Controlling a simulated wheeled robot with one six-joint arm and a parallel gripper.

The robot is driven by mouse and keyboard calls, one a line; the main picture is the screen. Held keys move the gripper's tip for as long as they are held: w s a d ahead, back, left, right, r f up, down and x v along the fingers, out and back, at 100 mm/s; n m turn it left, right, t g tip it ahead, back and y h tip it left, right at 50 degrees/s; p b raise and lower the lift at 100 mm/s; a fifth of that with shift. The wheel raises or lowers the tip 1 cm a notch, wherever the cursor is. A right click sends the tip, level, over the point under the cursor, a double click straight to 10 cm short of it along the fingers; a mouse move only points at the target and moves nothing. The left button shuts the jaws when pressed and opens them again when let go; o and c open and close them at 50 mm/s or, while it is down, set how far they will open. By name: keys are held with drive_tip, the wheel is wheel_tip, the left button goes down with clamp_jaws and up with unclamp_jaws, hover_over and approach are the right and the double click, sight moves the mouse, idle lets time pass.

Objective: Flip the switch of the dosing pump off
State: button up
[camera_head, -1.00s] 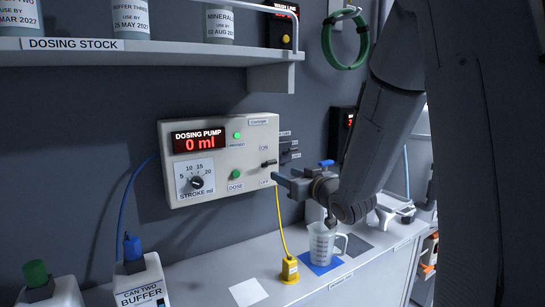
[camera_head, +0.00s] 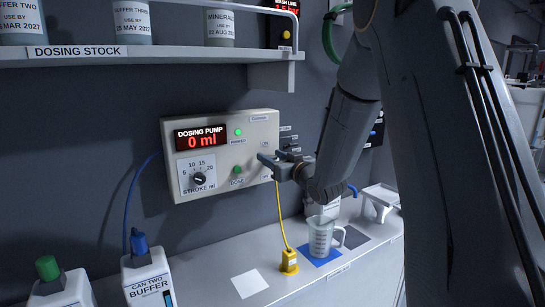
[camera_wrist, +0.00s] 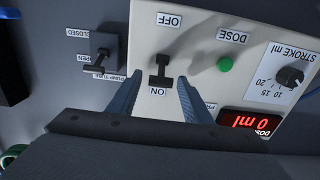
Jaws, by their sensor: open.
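The dosing pump (camera_head: 215,185) is a pale box on the wall with a red "0 ml" display. In the wrist view, upside down, its black switch (camera_wrist: 161,74) stands between the OFF and ON labels, with its crossbar toward ON. My gripper (camera_wrist: 160,80) is open, with one blue-grey finger on each side of the switch in that view. I cannot tell whether either finger touches it. In the head view my gripper (camera_head: 268,160) is at the panel's right side and hides the switch.
A green DOSE button (camera_wrist: 225,64) and stroke knob (camera_wrist: 289,77) are beside the switch. A separate tube lever (camera_wrist: 99,58) is on the other side. Below are a measuring jug (camera_head: 320,238), a yellow plug (camera_head: 289,262) and buffer cans. A shelf (camera_head: 150,52) overhangs the pump.

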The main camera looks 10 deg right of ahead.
drive_tip(key=c, duration=1.1)
drive_tip(key=shift+o, duration=0.2)
drive_tip(key=shift+f, duration=0.1)
